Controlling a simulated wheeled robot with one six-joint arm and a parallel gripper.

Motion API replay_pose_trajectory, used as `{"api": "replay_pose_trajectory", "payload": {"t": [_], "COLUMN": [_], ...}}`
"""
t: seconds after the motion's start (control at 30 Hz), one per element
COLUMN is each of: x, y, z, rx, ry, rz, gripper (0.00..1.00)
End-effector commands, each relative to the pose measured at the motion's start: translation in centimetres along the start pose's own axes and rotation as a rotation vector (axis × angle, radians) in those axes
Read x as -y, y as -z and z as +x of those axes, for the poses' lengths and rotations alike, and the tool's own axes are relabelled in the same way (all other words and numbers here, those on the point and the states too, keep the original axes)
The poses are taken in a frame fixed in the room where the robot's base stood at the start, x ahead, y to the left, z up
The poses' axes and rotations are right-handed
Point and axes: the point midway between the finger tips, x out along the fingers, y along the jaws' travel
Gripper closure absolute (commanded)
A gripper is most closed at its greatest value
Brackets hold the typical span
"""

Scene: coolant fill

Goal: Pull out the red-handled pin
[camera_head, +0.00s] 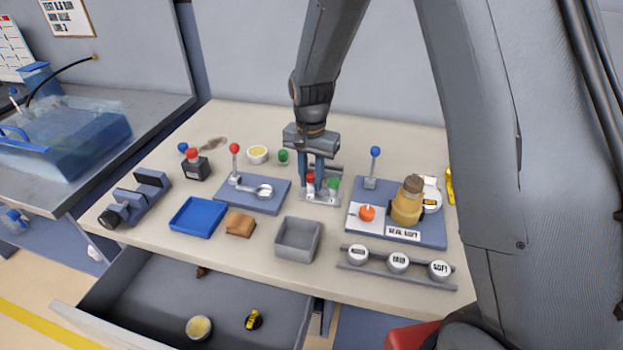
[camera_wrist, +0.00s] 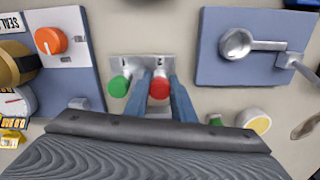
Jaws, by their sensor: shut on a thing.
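The red-handled pin (camera_head: 310,180) stands in a small light metal bracket (camera_head: 321,198) near the middle of the bench. It also shows in the wrist view (camera_wrist: 159,88), with its red handle between my two blue fingers. My gripper (camera_wrist: 157,77) is shut on the red handle. In the head view, my gripper (camera_head: 314,170) comes down from above and partly covers the bracket. A green-handled pin (camera_head: 333,185) stands beside the red one in the same bracket; in the wrist view its green knob (camera_wrist: 118,86) lies just outside my left finger. The pin's lower part is mostly hidden.
A blue panel with a red-topped lever (camera_head: 262,206) is left of the bracket. Another panel with a blue-topped lever (camera_head: 372,164) and orange knob (camera_head: 367,213) is right. A grey bin (camera_head: 297,240) stands in front. An open drawer (camera_head: 165,300) juts out below.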

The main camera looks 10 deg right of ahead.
Motion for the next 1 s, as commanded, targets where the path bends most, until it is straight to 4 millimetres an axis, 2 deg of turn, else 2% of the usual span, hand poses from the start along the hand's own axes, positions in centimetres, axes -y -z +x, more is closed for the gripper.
{"api": "replay_pose_trajectory", "payload": {"t": [0.33,1.0], "x": [0.0,0.0], "y": [0.0,0.0], "z": [-0.2,-3.2], "rx": [0.000,0.000], "ry": [0.000,0.000], "rz": [0.000,0.000], "gripper": [0.92,0.92]}}
